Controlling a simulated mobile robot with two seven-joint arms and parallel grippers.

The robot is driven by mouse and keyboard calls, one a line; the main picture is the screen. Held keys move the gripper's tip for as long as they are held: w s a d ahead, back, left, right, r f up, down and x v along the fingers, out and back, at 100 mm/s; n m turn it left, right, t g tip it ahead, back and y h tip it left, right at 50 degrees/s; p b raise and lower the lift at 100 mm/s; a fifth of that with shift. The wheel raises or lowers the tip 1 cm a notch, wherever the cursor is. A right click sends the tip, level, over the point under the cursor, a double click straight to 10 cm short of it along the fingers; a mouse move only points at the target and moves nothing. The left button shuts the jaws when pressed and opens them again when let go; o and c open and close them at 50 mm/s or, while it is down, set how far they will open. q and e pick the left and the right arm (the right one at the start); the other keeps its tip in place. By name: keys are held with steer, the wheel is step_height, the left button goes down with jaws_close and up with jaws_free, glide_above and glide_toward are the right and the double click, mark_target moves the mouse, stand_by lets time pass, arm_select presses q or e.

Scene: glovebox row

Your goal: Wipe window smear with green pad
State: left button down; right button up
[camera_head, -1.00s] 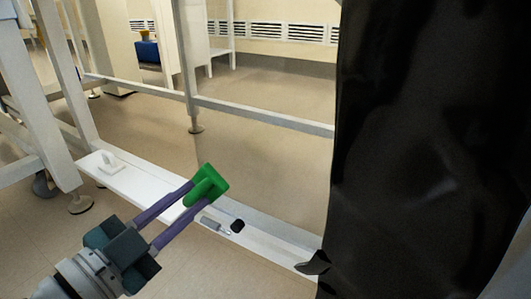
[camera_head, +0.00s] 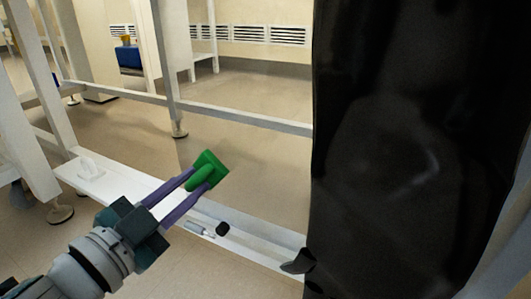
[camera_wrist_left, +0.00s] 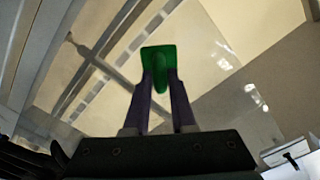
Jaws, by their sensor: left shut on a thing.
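My left gripper (camera_head: 197,182) comes in from the lower left with long purple fingers and is shut on the green pad (camera_head: 212,166). The pad is a flat green plate with a rounded grip on its back, held in front of the white ledge in the picture. In the left wrist view the pad (camera_wrist_left: 159,62) is upright between the fingertips of the gripper (camera_wrist_left: 160,84). A small pale patch (camera_wrist_left: 251,88) shows to the right of the pad there; I cannot tell whether it is the smear. My right gripper is not in view.
A large dark glossy sheet (camera_head: 410,150) covers the right side. A white ledge (camera_head: 130,188) holds a white clip-like piece (camera_head: 90,168) and a small white tube with a black cap (camera_head: 222,229). White frame posts (camera_head: 171,60) stand behind, with open floor beyond.

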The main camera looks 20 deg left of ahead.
arm_select(q)
steer(key=shift+w, duration=1)
steer(key=shift+d, duration=0.1)
